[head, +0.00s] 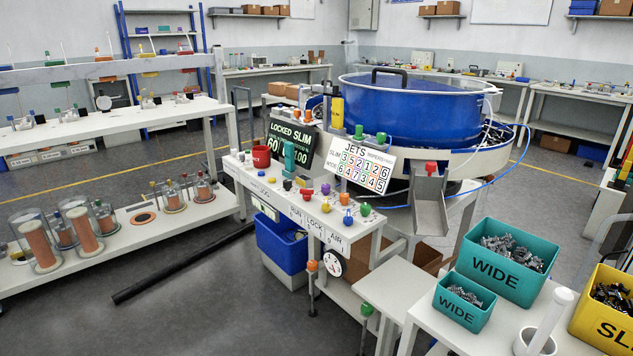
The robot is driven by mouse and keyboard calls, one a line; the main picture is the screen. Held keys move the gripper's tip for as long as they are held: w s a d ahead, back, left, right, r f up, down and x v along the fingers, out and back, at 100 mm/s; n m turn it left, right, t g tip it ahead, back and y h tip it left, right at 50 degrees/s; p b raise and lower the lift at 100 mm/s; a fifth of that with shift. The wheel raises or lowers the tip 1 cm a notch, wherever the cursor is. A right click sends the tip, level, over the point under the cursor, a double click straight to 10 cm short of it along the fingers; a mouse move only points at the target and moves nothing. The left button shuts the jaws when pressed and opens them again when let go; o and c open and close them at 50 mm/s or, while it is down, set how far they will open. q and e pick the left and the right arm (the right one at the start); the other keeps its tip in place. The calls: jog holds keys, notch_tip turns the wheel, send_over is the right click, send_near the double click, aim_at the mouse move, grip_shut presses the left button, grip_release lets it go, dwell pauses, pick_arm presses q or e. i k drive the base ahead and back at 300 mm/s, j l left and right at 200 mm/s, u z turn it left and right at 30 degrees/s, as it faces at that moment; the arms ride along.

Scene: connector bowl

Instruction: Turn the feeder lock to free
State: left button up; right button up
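The LOCK label (315,224) is on the bench's front edge. A dark sign (291,143) reads LOCKED SLIM. Neither of my grippers is in view.
A JETS board (362,166) and metal chute (430,205) stand beside the bowl. Teal WIDE bins (497,276) and a yellow bin (607,325) sit at the right. A blue bin (280,248) is under the bench. A black bar (185,263) crosses otherwise open floor.

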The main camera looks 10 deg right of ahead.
aim_at(326, 207)
jog(key=i+z, duration=0.2)
jog(key=i, duration=0.45)
jog(key=i+j+z, duration=0.15)
jog(key=i, duration=0.5)
